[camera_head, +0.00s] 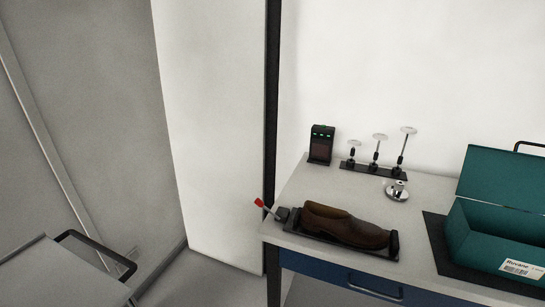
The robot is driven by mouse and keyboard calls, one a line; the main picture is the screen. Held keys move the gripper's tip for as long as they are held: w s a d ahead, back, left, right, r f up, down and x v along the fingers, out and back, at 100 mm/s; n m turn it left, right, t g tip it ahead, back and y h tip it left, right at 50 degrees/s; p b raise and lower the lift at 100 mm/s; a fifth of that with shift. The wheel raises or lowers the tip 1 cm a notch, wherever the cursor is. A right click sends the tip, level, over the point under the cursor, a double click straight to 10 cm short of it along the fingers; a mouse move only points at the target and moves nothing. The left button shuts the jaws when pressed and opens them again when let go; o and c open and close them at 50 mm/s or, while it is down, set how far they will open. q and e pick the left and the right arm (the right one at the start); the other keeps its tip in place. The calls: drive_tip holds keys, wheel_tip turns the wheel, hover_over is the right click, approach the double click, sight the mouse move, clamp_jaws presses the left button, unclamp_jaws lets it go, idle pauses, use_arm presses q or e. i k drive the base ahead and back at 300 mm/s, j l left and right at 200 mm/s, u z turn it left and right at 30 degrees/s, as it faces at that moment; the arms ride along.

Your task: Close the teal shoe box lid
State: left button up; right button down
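The teal shoe box (480,240) stands on a dark mat (433,236) at the right of the table, cut off by the picture's right edge. Its front carries a white label with a barcode. Its teal lid (503,178) is up, tilted back from the rear edge, so the box is open. The inside that shows is teal, and I cannot tell whether anything lies in it. Neither of my grippers is in view.
A brown shoe (346,226) sits in a black holder with a red-tipped lever on the grey table (320,188). Behind stand a black device (320,144), a rack of several discs on stems and a small metal piece (397,191). A grey surface with a black handle is at lower left.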

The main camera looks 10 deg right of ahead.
sight(515, 179)
drive_tip(key=z, duration=1.2)
